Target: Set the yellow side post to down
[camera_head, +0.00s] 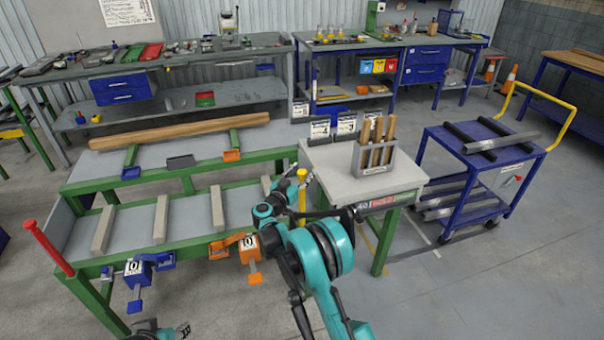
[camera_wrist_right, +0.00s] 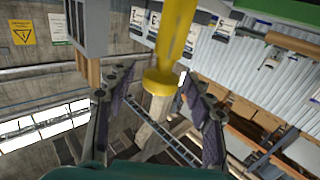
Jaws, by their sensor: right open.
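The yellow side post (camera_head: 302,191) stands upright at the right end of the green runout table (camera_head: 205,243), with a wider yellow cap on top. My right gripper (camera_head: 296,183) is at the post near its top. In the right wrist view the yellow post (camera_wrist_right: 174,45) comes down from the top edge, and its capped end lies between the spread fingertips (camera_wrist_right: 155,80) of my open right gripper. I cannot tell whether a finger touches it. My left gripper (camera_head: 183,331) is partly visible at the bottom edge, far from the post; its jaws are unclear.
A red post (camera_head: 48,248) stands at the table's left end. Blue (camera_head: 140,272) and orange (camera_head: 250,250) stop units hang on the front rail. A grey-topped stand (camera_head: 350,185) with a holder of wooden-handled tools is close right of the yellow post. A blue cart (camera_head: 480,165) stands farther right.

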